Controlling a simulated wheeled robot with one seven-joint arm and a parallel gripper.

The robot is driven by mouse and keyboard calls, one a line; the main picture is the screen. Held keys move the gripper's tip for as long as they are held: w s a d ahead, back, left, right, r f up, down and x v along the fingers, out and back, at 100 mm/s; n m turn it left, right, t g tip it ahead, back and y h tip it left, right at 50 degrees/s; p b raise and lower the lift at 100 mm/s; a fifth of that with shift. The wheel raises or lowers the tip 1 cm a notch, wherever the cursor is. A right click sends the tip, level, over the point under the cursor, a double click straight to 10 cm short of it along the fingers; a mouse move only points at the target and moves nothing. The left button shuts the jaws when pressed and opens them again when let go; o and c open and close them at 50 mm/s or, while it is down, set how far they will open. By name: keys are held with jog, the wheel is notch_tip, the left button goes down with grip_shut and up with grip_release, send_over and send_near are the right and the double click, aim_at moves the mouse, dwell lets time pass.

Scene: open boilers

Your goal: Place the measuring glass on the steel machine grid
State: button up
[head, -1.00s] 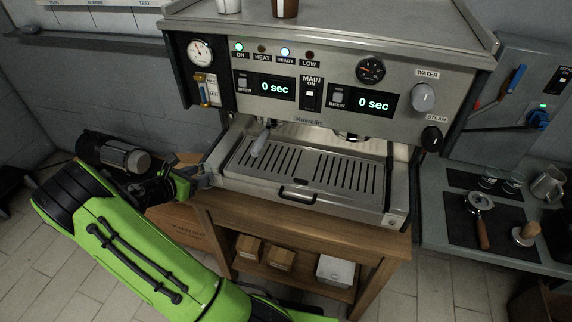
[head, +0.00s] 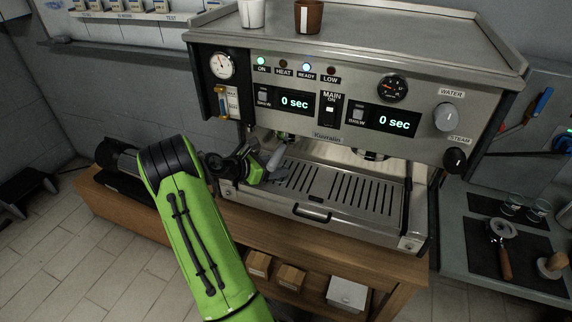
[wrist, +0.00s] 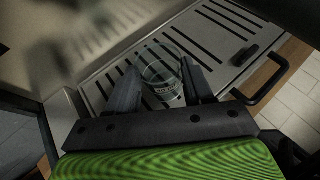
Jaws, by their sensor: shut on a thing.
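My gripper (wrist: 161,88) is shut on the measuring glass (wrist: 163,74), a small clear glass with dark markings, seen between the two dark fingers in the wrist view. The glass is above the slotted steel machine grid (wrist: 218,30). I cannot tell whether its base touches the bars. In the head view my gripper (head: 281,178) is at the left end of the grid (head: 335,188), low beneath the machine front. The glass cannot be made out there.
The tray's black handle (head: 312,213) juts out in front. The grid's middle and right are clear.

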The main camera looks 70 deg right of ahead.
aim_at(286, 163)
jog(key=s+d, duration=0.2)
jog(key=d, duration=0.1)
jog(key=shift+s+d+f+b, duration=0.15)
jog(key=shift+s+d+b, duration=0.05)
jog(key=shift+s+b, duration=0.2)
jog(key=shift+f, duration=0.25)
jog(key=shift+w+a+r, duration=0.1)
jog(key=shift+w+r, duration=0.05)
jog(key=o, duration=1.1)
